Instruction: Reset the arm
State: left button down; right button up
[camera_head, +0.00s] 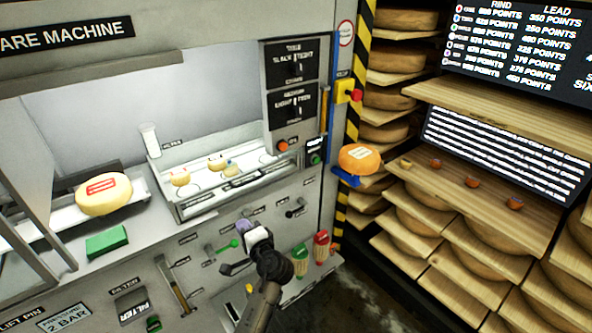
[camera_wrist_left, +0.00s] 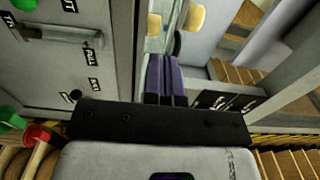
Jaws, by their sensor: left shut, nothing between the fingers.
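My left arm comes up from the bottom middle in the head view, with its left gripper (camera_head: 244,226) in front of the grey machine's lower panel. In the left wrist view its purple fingers (camera_wrist_left: 166,80) are together, with nothing between them. They point past the edge of a grey panel. I cannot tell whether they touch anything. My right gripper is not in view.
A yellow cheese wheel (camera_head: 104,194) with a red label lies on the left tray, behind a green block (camera_head: 107,241). An orange cheese (camera_head: 359,158) sits on a blue support. Shelves of cheese stand right.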

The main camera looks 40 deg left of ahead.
pick_arm(q)
jog(key=s+d+f+n+t+h, duration=0.1)
jog(key=s+d+n+t+h, duration=0.15)
jog(key=d+h, duration=0.6)
jog(key=s+d+f+n+t+h, duration=0.1)
jog(key=d+f+t+h, duration=0.15)
jog(key=d+h, duration=0.65)
jog(key=s+d+f+m+g, duration=0.15)
jog(key=s+d+f, duration=0.25)
jog(key=s, duration=0.4)
jog(key=s+d+f+m+g, duration=0.15)
jog(key=s+d+f, duration=0.25)
jog(key=s, duration=0.4)
jog(key=s+d+f+m+g, duration=0.1)
jog(key=s+d+f+g, duration=0.1)
jog(key=s+d+f, duration=0.35)
notch_tip(320, 180, up, 36)
jog(key=s+a+p, duration=0.1)
jog(key=a+p, duration=0.1)
jog(key=p, duration=3.3)
jog(key=shift+r+p, duration=0.25)
jog(key=shift+p, duration=0.1)
